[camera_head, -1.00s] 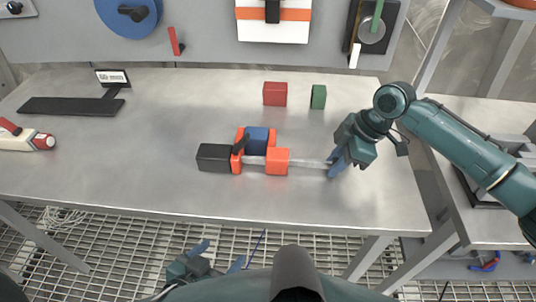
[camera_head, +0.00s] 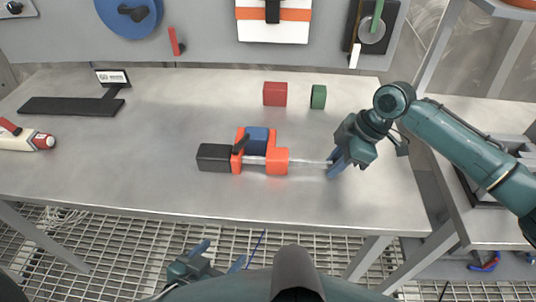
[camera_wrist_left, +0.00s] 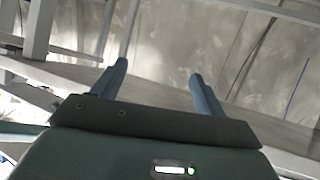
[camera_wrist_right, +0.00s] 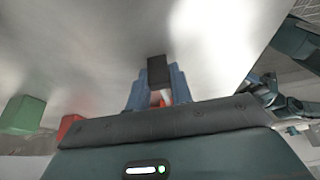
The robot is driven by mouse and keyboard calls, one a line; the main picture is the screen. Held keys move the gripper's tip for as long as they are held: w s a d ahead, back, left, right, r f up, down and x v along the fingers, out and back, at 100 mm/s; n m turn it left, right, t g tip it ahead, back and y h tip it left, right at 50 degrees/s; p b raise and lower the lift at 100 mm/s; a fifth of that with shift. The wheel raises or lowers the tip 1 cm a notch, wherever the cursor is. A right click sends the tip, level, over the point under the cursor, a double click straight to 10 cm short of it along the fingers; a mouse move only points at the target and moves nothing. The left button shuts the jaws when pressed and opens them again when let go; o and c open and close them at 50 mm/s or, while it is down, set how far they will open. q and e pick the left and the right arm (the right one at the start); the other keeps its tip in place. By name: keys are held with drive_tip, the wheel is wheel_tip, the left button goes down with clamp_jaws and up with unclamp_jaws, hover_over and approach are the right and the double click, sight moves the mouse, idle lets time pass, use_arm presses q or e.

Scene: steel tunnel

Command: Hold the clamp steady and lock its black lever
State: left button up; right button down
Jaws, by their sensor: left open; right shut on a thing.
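The clamp (camera_head: 277,162) lies on the table, with orange jaws, a steel bar (camera_head: 308,163) running right and a black handle (camera_head: 214,157) at its left end. A blue block (camera_head: 257,140) sits between the jaws. The small black lever (camera_head: 241,144) slants up at the left jaw. My right gripper (camera_head: 332,166) is shut on the bar's right end; its fingers show in the right wrist view (camera_wrist_right: 158,92), with the black handle beyond. My left gripper (camera_head: 219,256) is open and empty, below the table's front edge. Its spread fingers show in the left wrist view (camera_wrist_left: 155,85).
A red block (camera_head: 275,94) and a green block (camera_head: 318,97) stand behind the clamp. A black stand with a label (camera_head: 70,106) and a white-and-red bottle (camera_head: 25,140) are at the left. The steel table (camera_head: 130,180) is clear left of the clamp.

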idle(0.3)
